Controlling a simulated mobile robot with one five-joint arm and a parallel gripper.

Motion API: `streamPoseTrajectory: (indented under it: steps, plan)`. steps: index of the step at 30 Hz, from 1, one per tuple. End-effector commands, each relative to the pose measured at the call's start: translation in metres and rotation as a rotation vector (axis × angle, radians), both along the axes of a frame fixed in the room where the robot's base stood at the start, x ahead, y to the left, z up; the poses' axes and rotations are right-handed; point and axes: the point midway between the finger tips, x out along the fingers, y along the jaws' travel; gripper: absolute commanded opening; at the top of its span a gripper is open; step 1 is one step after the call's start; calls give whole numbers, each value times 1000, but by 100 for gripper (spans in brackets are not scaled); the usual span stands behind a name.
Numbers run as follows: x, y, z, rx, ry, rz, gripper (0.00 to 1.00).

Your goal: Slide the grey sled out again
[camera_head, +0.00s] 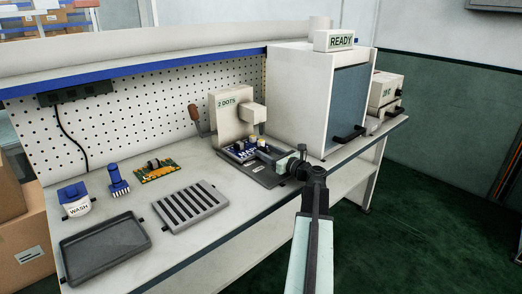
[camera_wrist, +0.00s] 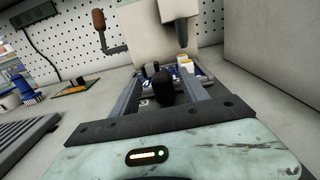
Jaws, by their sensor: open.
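The grey sled (camera_head: 257,174) is a dark flat plate on the bench, with its back part under the white "2 DOTS" machine (camera_head: 231,113).
The white "READY" cabinet (camera_head: 308,100) stands close on the right, its black handle (camera_head: 349,134) sticking out. A slotted grey rack (camera_head: 191,207), an empty grey tray (camera_head: 104,249), a green board (camera_head: 156,171) and a WASH pot (camera_head: 76,206) are on the left. The bench's front edge is near.

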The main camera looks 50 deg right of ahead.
Motion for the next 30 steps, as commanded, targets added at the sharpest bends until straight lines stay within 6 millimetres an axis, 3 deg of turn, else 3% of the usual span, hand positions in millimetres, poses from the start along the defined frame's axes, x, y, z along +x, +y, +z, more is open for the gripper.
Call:
streamPoseTrajectory:
  steps: [3,6,16,17,22,30]
  plan:
    - [23,-4,0,0,0,-1,53]
    - [33,-5,0,0,0,-2,53]
    - [38,-5,0,0,0,-4,53]
    - [38,-5,0,0,0,-4,50]
    - [38,-5,0,0,0,-4,3]
    - [37,-5,0,0,0,-4,0]
